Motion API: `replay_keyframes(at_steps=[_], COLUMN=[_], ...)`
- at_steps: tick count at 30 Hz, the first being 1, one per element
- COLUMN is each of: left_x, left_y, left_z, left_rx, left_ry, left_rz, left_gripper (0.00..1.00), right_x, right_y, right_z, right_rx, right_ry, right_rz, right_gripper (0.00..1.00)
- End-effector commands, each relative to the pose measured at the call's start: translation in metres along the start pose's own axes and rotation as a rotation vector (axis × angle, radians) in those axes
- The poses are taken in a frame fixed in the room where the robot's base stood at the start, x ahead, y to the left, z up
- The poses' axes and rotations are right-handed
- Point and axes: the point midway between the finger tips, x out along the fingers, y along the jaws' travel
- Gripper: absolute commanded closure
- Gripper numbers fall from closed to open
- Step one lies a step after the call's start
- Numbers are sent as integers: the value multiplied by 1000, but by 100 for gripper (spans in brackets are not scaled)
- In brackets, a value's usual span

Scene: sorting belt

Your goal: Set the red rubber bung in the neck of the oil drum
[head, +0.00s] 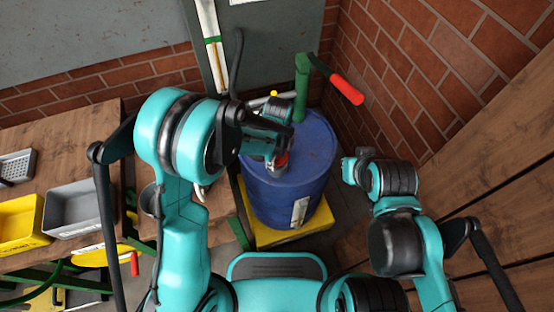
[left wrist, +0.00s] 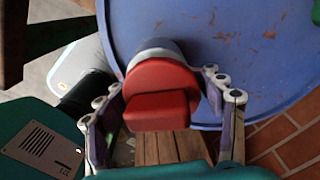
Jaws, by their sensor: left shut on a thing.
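My left gripper (head: 277,167) is shut on the red rubber bung (head: 283,158), above the top of the blue oil drum (head: 259,198). In the left wrist view the bung (left wrist: 160,92) sits between the two fingers of the left gripper (left wrist: 168,104), with a grey round neck (left wrist: 158,46) right behind it, by the rim of the drum (left wrist: 235,45). The bung covers part of the neck, and I cannot tell whether it is in it or only over it. My right gripper (head: 349,170) is at the right of the drum; its fingers do not show clearly.
A green pump with a red handle (head: 346,89) rises at the back of the drum. The drum stands on a yellow base (head: 262,238). Grey and yellow bins (head: 77,208) stand on a wooden bench at the left. A brick wall (head: 420,70) is close behind.

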Motion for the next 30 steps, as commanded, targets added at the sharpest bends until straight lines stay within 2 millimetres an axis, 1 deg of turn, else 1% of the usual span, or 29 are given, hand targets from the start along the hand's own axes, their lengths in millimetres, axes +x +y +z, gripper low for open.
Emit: replay_keyframes(at_steps=[1,5,6,9,18,21,23,26,30], left_x=[1,1,1,0,-1,-6,-12,-30,-62], left_y=[-5,-5,-5,-5,-3,-3,-2,-2,-2], left_z=[0,0,0,0,0,0,0,0,0], left_rx=[1,1,1,1,0,0,0,0,1], left_ry=[1,1,1,0,0,0,-1,0,0], left_rz=[-12,-12,-13,-11,-8,-7,-7,-8,-8], left_gripper=[80,80,31,9,9,9,9,9,9], right_x=[0,0,0,0,0,0,0,0,0], right_y=[0,0,0,0,0,0,0,0,0], right_z=[0,0,0,0,0,0,0,0,0], right_rx=[0,0,0,0,0,0,0,0,0], right_ry=[0,0,0,0,0,0,0,0,0], right_rz=[0,0,0,0,0,0,0,0,0], right_gripper=[100,100,100,100,100,100,100,100,100])
